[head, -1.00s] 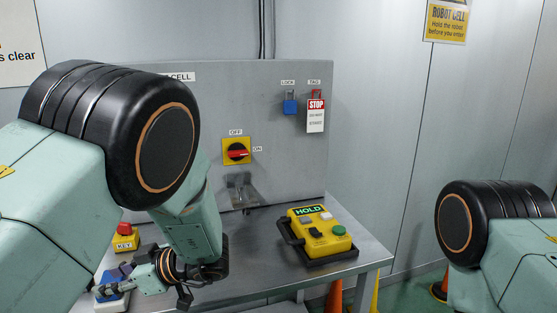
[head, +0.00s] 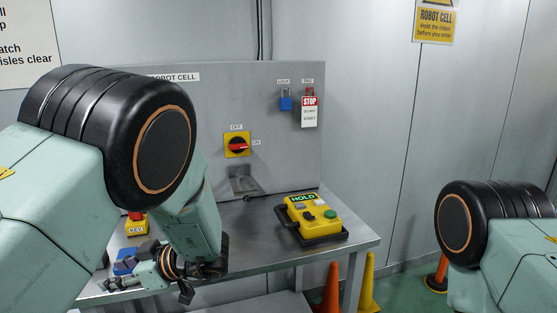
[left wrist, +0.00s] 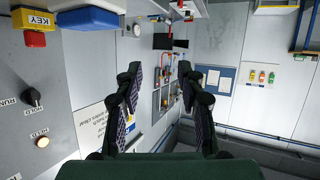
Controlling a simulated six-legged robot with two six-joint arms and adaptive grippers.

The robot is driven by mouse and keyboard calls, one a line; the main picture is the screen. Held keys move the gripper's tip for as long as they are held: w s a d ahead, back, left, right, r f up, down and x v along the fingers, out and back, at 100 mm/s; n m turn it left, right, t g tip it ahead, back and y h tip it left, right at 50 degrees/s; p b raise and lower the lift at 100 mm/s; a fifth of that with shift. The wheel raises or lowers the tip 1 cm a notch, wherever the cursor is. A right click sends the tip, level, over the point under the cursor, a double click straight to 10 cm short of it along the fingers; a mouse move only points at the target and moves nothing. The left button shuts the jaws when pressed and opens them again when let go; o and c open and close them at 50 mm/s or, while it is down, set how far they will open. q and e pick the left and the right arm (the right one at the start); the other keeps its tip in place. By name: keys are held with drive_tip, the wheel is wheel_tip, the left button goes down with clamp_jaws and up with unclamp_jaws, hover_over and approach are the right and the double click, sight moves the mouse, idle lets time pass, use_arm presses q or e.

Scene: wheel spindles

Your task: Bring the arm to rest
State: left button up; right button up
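My left arm (head: 190,222) reaches in from the left, bent down over the bench. My left gripper (head: 112,279) hangs near the bench's left end, close to a blue block (head: 124,262); whether they touch cannot be told in the head view. In the left wrist view the gripper (left wrist: 160,78) has its two dark fingers spread, with nothing between them. The blue block (left wrist: 88,18) lies off to the upper left there, apart from the fingers. My right arm (head: 500,240) shows at the right edge; its gripper is out of view.
A metal bench (head: 262,262) carries a yellow HOLD pendant (head: 308,216) and a red-topped KEY box (head: 136,226). The back panel (head: 200,105) bears a red-and-yellow switch (head: 237,145), blue padlock (head: 285,103) and STOP tag (head: 309,112). Cones (head: 367,285) stand right of the bench.

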use_arm(q)
wheel_tip(320, 180, down, 10)
drive_tip(key=w+m+t+h+b, duration=0.1)
drive_tip(key=m+t+h+b, duration=0.1)
drive_tip(key=m+t+h, duration=0.5)
drive_tip(key=s+d+f+m+g+h+b, duration=0.1)
drive_tip(key=s+d+f+m+g+b, duration=0.15)
drive_tip(key=s+f+m, duration=0.65)
drive_tip(key=s+d+f+g+h+b, duration=0.2)
drive_tip(key=s+f, duration=0.5)
drive_tip(key=s, duration=0.5)
drive_tip(key=s+d+f+g+h+b, duration=0.2)
drive_tip(key=s+f, duration=0.6)
drive_tip(key=s, duration=0.5)
drive_tip(key=d+g+h, duration=0.1)
drive_tip(key=d+g, duration=0.1)
drive_tip(key=shift+s+d+m+g+h, duration=0.15)
drive_tip(key=shift+s+m+g+h, duration=0.1)
drive_tip(key=shift+m+g+h, duration=0.1)
drive_tip(key=shift+w, duration=0.1)
